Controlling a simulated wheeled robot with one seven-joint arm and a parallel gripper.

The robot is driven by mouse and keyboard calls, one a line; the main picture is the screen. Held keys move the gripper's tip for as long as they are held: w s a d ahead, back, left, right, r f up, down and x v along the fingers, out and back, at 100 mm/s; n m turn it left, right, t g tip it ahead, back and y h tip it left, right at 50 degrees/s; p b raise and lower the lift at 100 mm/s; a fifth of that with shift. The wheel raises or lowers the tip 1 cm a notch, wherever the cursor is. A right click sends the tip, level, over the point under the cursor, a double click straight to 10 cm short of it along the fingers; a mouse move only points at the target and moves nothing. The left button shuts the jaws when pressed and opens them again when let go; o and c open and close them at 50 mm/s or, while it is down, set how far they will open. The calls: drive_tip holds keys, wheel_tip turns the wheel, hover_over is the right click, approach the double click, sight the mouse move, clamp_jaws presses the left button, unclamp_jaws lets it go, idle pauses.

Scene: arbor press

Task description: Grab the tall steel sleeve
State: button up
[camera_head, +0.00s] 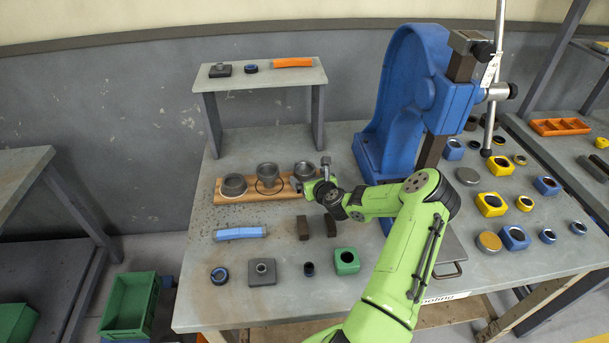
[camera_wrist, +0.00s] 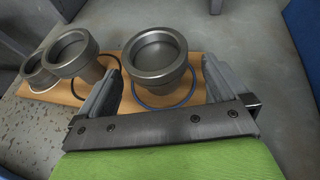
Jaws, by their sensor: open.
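Three grey steel sleeves with wide rims stand upright in a row on a wooden board (camera_head: 222,193). The left sleeve (camera_head: 233,186) is the shortest; the middle sleeve (camera_head: 267,171) and right sleeve (camera_head: 304,169) stand taller. I cannot tell which of these two is taller. My gripper (camera_head: 322,180) is at the right end of the board, beside the right sleeve. In the wrist view my gripper (camera_wrist: 160,70) is open, with the right sleeve (camera_wrist: 155,62) ahead between its fingers. I see no clear contact. The middle sleeve (camera_wrist: 70,50) is outside the left finger.
The blue arbor press (camera_head: 400,100) stands close behind and right of my gripper. A raised shelf (camera_head: 262,78) with small parts is at the back left. Dark blocks (camera_head: 303,228), a blue bar (camera_head: 240,233) and a green block (camera_head: 346,261) lie in front.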

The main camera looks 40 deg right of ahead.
sight(305, 171)
drive_tip(key=x, duration=0.4)
drive_tip(key=shift+w+a, duration=0.1)
drive_tip(key=shift+c, duration=0.8)
drive_tip(key=shift+r, duration=0.1)
drive_tip(key=c, duration=1.1)
wheel_tip(305, 171, up, 18)
drive_tip(key=p, duration=0.3)
